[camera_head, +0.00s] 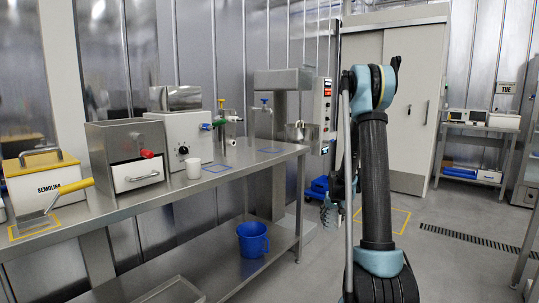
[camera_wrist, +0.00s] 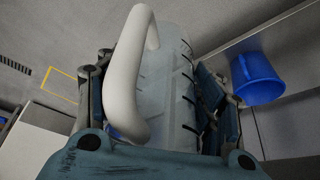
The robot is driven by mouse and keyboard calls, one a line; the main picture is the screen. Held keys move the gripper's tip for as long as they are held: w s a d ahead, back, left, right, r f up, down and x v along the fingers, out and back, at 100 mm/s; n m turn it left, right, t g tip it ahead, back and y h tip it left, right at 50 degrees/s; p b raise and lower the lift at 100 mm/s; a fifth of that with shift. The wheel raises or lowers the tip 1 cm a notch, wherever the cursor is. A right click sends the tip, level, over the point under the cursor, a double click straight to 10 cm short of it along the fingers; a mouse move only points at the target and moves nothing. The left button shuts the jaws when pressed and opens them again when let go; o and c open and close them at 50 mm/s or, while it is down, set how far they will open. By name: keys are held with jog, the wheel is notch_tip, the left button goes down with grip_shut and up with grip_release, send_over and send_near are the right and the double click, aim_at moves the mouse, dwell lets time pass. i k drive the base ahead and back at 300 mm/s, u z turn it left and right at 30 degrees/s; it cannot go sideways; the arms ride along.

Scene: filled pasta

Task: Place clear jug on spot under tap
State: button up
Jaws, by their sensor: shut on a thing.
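The clear jug (camera_wrist: 172,75) with its thick white handle (camera_wrist: 128,85) fills the middle of the wrist view. My gripper (camera_wrist: 155,105) is shut on the jug's body, with fingers on both sides. A tap with a blue handle (camera_head: 264,103) is on the steel column at the bench's far end. A blue outlined spot (camera_head: 270,150) lies on the bench top below it.
Another blue outline (camera_head: 216,168) lies before a white machine (camera_head: 182,138) with coloured valves. A white cup (camera_head: 193,168) stands nearby. A blue bucket (camera_head: 252,240) is on the lower shelf. A control box (camera_head: 322,104) stands beside the column. Floor right of my arm is open.

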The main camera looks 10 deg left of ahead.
aim_at(275, 150)
jog(key=u, duration=0.05)
jog(key=i, duration=1)
jog(key=z, duration=0.05)
